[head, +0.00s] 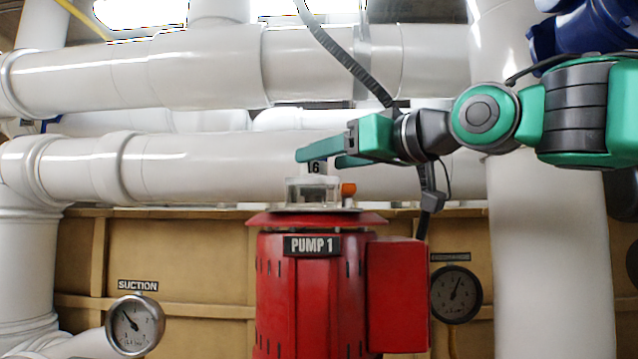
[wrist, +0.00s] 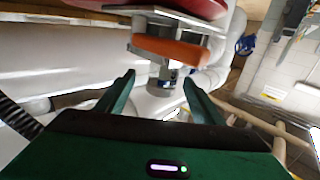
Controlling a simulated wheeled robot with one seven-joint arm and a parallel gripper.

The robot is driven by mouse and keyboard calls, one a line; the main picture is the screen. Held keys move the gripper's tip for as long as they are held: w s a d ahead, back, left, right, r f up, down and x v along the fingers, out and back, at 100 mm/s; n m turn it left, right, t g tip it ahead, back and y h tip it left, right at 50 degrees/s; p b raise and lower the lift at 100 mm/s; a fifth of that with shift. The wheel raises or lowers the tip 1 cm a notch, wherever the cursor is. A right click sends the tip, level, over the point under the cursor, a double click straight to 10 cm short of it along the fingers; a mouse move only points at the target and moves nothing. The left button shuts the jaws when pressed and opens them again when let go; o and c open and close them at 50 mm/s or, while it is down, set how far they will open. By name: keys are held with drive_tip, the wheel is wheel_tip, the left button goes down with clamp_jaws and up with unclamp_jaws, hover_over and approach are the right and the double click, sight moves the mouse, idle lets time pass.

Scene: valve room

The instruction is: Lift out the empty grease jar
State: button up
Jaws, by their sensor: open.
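A clear, squat container (head: 300,192), which looks like the grease jar, stands on a tray (head: 292,208) on top of the red pump (head: 300,290). I cannot tell whether it is empty. No grasp shows.
An orange piece (head: 348,189) sits right of the container; it also shows large in the wrist view (wrist: 170,50). White pipes (head: 200,160) run close behind. A thick white upright pipe (head: 545,250) stands right. Gauges (head: 135,325) flank the pump.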

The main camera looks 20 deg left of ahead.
drive_tip(key=x, duration=0.7)
drive_tip(key=shift+a+f, duration=0.1)
drive_tip(key=shift+a, duration=0.3)
drive_tip(key=shift+c, duration=0.5)
drive_tip(key=c, duration=1.3)
drive_tip(key=shift+o, duration=0.2)
